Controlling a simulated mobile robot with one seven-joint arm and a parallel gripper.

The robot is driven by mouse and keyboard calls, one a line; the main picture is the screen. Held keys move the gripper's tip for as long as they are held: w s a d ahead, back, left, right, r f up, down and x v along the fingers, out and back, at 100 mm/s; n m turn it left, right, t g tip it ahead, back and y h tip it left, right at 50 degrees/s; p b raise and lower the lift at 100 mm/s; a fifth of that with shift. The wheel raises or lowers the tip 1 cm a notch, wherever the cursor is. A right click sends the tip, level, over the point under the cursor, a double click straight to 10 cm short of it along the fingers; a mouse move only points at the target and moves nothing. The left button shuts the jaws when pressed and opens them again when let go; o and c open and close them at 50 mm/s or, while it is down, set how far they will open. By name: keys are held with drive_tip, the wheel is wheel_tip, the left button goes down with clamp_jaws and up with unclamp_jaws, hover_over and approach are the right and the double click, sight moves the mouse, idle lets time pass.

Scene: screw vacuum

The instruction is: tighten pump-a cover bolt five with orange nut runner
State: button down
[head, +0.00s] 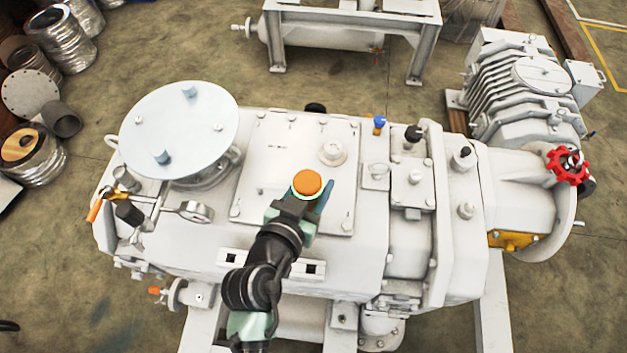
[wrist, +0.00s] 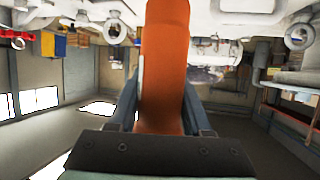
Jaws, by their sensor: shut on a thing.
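The orange nut runner (head: 307,183) is held upright in my gripper (head: 308,201), its round orange top facing the head camera. In the wrist view the nut runner's orange body (wrist: 165,70) stands between the two dark fingers, with my gripper (wrist: 163,100) shut on it. The white pump (head: 330,245) lies below. Its rectangular cover plate (head: 280,155) has bolts around the edge, such as a front left bolt (head: 235,211). The nut runner appears over the cover's front right part. Its lower end is hidden, so contact with a bolt cannot be told. Bolt five cannot be identified.
A raised fitting (head: 332,152) is behind the tool. Blue-topped (head: 379,121) and black-topped fittings (head: 413,135) rise to the right, with a red handwheel (head: 567,166) farther right.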

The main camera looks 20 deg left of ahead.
sight(313, 172)
drive_tip(key=shift+w+r+p, duration=0.1)
drive_tip(key=shift+r+p, duration=1.45)
drive_tip(key=shift+r, duration=0.9)
drive_tip(key=shift+f, duration=0.1)
